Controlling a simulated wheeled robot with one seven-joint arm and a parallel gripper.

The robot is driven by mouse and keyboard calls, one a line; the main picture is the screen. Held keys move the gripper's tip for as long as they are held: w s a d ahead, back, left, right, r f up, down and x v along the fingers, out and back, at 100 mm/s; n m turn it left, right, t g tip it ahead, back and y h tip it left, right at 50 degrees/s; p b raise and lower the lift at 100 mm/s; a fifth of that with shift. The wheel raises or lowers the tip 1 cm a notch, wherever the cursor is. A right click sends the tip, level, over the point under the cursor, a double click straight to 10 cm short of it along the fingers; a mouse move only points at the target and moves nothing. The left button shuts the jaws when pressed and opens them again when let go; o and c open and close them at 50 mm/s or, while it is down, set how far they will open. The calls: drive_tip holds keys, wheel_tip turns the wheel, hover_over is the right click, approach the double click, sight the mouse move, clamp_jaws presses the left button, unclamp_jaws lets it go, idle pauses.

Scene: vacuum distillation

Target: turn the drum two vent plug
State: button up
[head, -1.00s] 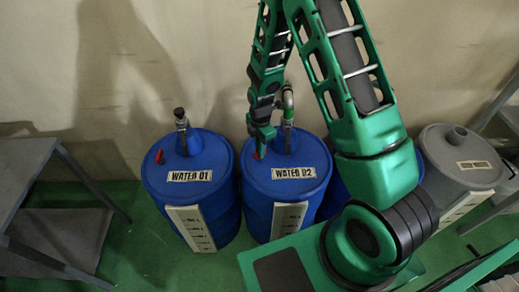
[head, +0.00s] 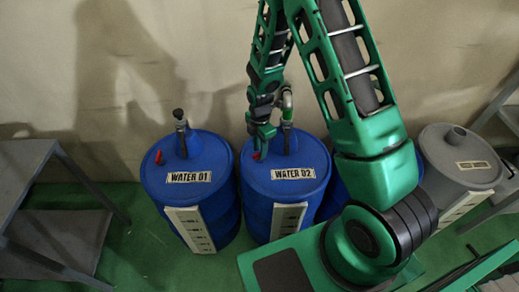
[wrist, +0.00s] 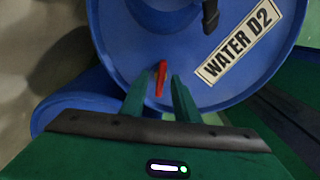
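Drum two (head: 292,190) is a blue drum labelled WATER 02, standing upright against the wall. It fills much of the wrist view (wrist: 120,60), where its label (wrist: 238,40) also shows. Its red vent plug (wrist: 162,70) stands on the drum top near the rim. The plug shows only as a small red spot in the head view (head: 257,155). My gripper (wrist: 158,80) is open, with one finger on each side of the plug and a visible gap to both fingers. In the head view my gripper (head: 261,148) points down at the drum top.
Blue drum WATER 01 (head: 190,178), with its own red plug (head: 159,157), stands close on the left. A pipe fitting (head: 287,105) rises from drum two beside my arm. A grey drum (head: 462,160) stands at right, a grey table (head: 25,165) at left.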

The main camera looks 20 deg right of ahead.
wheel_tip(320, 180, up, 10)
idle(0.5)
drive_tip(key=shift+d, duration=0.1)
drive_tip(key=s+d+r+m, duration=1.2)
drive_tip(key=d+r, duration=0.1)
drive_tip(key=r, duration=0.2)
drive_tip(key=s+d+r+m, duration=0.1)
drive_tip(key=s+r+m, duration=0.2)
drive_tip(key=s+m, duration=0.4)
drive_tip(key=s+d+r+m, duration=0.2)
drive_tip(key=s+m, duration=0.5)
drive_tip(key=s, duration=0.6)
drive_tip(key=shift+d+r+m, duration=0.25)
drive_tip(key=shift+r+m, duration=0.15)
drive_tip(key=shift+r, duration=0.45)
